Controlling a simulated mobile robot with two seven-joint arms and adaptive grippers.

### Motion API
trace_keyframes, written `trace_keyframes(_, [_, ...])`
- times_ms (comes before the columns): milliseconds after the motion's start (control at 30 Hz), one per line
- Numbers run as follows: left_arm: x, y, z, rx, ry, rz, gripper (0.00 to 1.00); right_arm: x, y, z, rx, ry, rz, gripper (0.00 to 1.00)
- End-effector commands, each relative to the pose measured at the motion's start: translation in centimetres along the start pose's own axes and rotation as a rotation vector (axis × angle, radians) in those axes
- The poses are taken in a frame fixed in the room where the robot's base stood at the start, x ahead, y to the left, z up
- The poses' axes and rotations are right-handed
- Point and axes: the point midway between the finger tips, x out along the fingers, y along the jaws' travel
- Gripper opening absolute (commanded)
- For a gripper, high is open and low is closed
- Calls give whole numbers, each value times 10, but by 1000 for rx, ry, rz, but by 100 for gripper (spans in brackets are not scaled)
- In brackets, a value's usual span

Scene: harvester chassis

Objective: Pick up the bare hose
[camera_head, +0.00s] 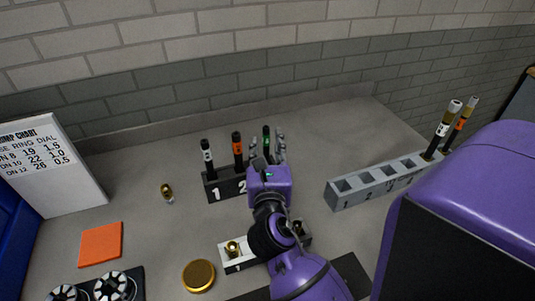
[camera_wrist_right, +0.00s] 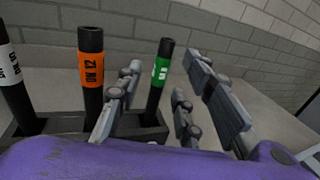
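Three bare black hoses stand upright in a dark numbered rack (camera_head: 214,192). One hose has a white label (camera_head: 207,155), one an orange label (camera_head: 237,146) and one a green label (camera_head: 266,137). My right gripper (camera_head: 274,150) is at the green-labelled hose. In the right wrist view, the gripper (camera_wrist_right: 165,105) is open, with its grey fingers on either side of the green-labelled hose (camera_wrist_right: 161,75) and visible gaps between. The orange-labelled hose (camera_wrist_right: 91,75) stands just left of the left finger. My left gripper is not in view.
A brass fitting (camera_head: 167,192), an orange square (camera_head: 101,244), a gold disc (camera_head: 199,275) and a chart board (camera_head: 45,165) are at left. A white holder (camera_head: 235,264) is in front.

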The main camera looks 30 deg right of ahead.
Motion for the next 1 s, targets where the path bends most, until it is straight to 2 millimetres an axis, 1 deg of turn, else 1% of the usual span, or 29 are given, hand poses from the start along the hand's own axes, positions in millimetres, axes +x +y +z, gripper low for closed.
trace_keyframes(33, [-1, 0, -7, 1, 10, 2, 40, 9, 0, 5, 3, -6, 0, 35])
trace_keyframes(100, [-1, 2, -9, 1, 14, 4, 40, 18, 0, 4, 1, -6, 0, 35])
trace_keyframes(200, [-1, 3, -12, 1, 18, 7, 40, 25, 0, 2, 2, -3, 0, 35])
trace_keyframes(433, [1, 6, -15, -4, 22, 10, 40, 26, 0, 0, 1, 0, 0, 35])
trace_keyframes(467, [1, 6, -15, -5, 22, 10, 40, 26, 0, 0, 1, 0, 0, 32])
trace_keyframes(700, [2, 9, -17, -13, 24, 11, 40, 26, 0, 0, 1, 0, 0, 0])
trace_keyframes(1000, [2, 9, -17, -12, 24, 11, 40, 26, 0, 1, 2, -1, 0, 0])
